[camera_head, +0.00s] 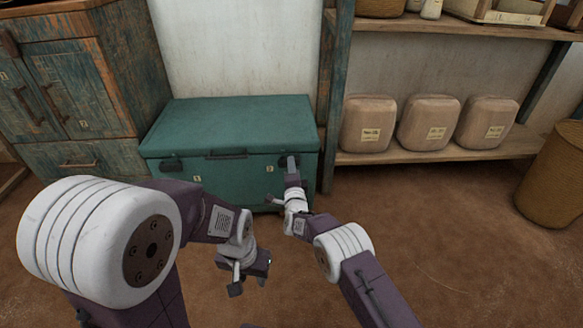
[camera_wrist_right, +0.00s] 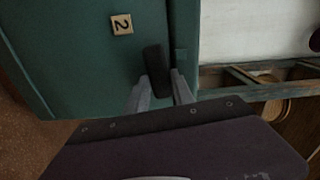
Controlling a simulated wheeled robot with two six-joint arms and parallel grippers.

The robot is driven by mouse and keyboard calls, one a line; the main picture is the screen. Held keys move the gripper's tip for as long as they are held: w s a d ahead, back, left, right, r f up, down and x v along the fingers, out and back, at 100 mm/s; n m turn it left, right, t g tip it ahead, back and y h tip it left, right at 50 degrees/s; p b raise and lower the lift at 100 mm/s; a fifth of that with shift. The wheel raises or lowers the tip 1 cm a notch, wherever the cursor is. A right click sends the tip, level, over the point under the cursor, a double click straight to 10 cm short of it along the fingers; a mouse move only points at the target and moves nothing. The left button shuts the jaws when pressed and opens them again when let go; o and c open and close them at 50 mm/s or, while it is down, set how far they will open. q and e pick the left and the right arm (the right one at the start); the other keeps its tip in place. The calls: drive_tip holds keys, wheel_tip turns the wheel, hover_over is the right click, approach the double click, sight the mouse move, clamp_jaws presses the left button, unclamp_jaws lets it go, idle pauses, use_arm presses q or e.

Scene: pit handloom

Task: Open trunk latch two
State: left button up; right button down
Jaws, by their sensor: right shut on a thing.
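The teal trunk (camera_head: 225,135) stands against the wall with its lid shut. Latch two is the dark latch (camera_wrist_right: 157,68) at the right end of the trunk's front, beside the tag marked 2 (camera_wrist_right: 122,24). My right gripper (camera_head: 291,161) is at this latch; in the right wrist view its fingers (camera_wrist_right: 161,92) are shut on the latch, one on each side. The gripper partly hides the latch in the head view. The other latch (camera_head: 172,164) is at the left of the front. My left gripper (camera_head: 250,283) is open and empty, low in front of the trunk.
A worn wooden cabinet (camera_head: 75,95) stands left of the trunk. Shelving (camera_head: 420,152) on the right holds several labelled beige containers (camera_head: 428,123). A woven basket (camera_head: 555,175) stands at the far right. The brown floor (camera_head: 455,235) right of my right arm is clear.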

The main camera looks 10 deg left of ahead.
drive_tip(key=shift+f+m, duration=0.25)
drive_tip(key=shift+m, duration=0.35)
drive_tip(key=c, duration=1.1)
unclamp_jaws()
